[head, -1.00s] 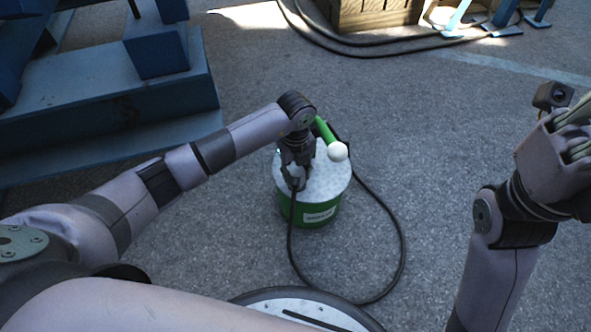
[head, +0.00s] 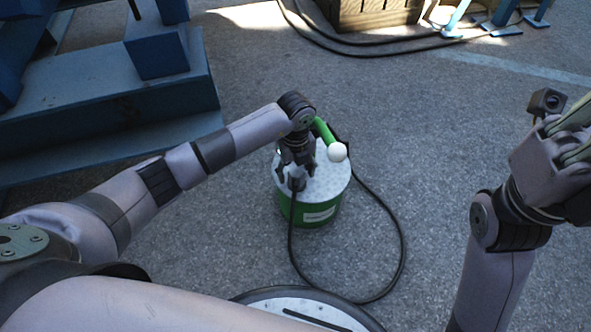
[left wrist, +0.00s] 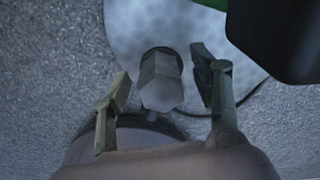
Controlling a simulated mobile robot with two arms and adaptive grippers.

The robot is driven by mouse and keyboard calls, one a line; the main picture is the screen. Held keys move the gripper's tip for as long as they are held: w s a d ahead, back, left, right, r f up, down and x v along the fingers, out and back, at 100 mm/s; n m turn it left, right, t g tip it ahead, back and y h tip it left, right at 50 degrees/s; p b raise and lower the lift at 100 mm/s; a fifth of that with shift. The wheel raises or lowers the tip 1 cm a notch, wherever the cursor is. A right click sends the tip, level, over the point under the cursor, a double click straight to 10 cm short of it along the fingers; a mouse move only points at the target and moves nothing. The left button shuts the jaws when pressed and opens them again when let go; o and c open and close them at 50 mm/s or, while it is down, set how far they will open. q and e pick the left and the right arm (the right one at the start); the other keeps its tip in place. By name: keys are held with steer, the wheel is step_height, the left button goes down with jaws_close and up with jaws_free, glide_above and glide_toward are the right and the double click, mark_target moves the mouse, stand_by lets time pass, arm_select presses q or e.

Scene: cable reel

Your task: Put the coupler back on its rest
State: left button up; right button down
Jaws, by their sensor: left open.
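The coupler (left wrist: 161,80) is a grey hexagonal piece between the two spread fingers of my left gripper (left wrist: 165,90) in the left wrist view, with a gap on each side. In the head view my left gripper (head: 290,174) is over the near side of the green cable reel (head: 318,214), fingers open around the coupler (head: 297,184). A black cable (head: 291,235) hangs from the coupler. The rest is hidden under the hand, so I cannot tell how the coupler sits on it. My right gripper (head: 572,135) is at the right edge, partly cut off.
The reel has a pale speckled top and a green crank with a white knob (head: 338,152). The cable loops on the ground to its right. A blue steel structure (head: 110,105) stands left, a wooden crate (head: 375,14) at the back. Ground right of the reel is clear.

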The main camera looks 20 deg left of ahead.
arm_select(q)
step_height(320, 180, up, 8)
steer(key=shift+f, duration=0.25)
stand_by(0.4)
